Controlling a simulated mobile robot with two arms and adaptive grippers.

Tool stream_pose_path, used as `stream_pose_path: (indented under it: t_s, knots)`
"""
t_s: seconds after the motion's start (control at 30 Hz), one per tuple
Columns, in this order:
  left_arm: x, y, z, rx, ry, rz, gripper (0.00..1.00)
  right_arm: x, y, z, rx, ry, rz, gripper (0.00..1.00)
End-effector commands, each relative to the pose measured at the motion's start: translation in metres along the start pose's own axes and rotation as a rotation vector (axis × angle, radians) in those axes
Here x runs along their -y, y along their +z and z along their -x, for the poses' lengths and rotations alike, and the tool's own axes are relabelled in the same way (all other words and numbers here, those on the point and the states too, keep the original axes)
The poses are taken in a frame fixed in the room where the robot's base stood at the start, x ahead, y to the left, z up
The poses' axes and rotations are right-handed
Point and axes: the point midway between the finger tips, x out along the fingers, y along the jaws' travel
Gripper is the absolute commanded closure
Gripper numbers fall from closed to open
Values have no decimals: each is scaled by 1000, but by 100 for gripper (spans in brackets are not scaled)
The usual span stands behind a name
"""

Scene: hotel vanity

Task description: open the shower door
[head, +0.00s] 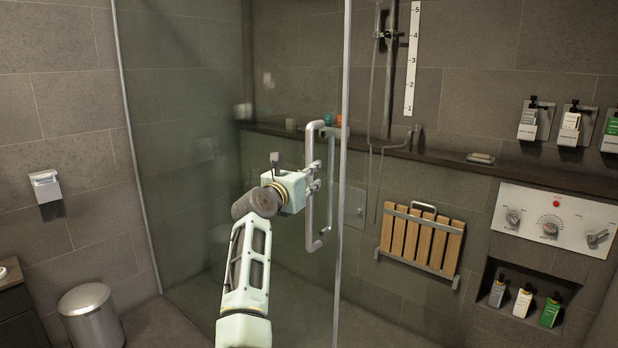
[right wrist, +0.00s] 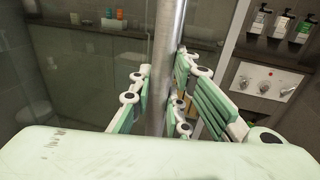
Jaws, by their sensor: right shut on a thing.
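The glass shower door (head: 190,150) stands in the middle of the head view, with a metal vertical edge (head: 342,150) on its right side. A long metal handle (head: 328,200) is mounted near that edge. My right gripper (head: 313,180) is shut on the handle around its middle. In the right wrist view the handle (right wrist: 166,70) runs upright between the fingers of my right gripper (right wrist: 162,100). To the right of the door edge the shower interior shows without glass in front. My left gripper is not in view.
Inside the shower, a folded wooden seat (head: 420,240) hangs on the back wall. A control panel (head: 553,220) and wall dispensers (head: 570,125) are at the right. A dark ledge (head: 470,165) runs along the wall. A metal bin (head: 92,315) stands at the lower left.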

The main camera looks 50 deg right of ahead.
Motion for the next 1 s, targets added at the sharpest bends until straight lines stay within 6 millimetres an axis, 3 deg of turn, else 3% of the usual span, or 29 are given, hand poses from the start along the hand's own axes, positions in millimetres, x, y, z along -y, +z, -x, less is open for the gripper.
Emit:
stream_pose_path:
  t_s: [0.03, 0.4, 0.43, 0.63, 1.0]
  knots:
    - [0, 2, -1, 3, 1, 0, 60, 3, -6, 0, -11, -11, 9, 100]
    - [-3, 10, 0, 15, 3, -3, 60, 6, 0, -2, -3, -15, 6, 100]
    - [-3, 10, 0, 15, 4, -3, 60, 6, 0, -2, -2, -14, 6, 83]
    - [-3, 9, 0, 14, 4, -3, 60, 5, 2, -2, 0, -13, 4, 66]
    - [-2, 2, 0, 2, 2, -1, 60, 4, 2, 2, 0, -10, 2, 64]
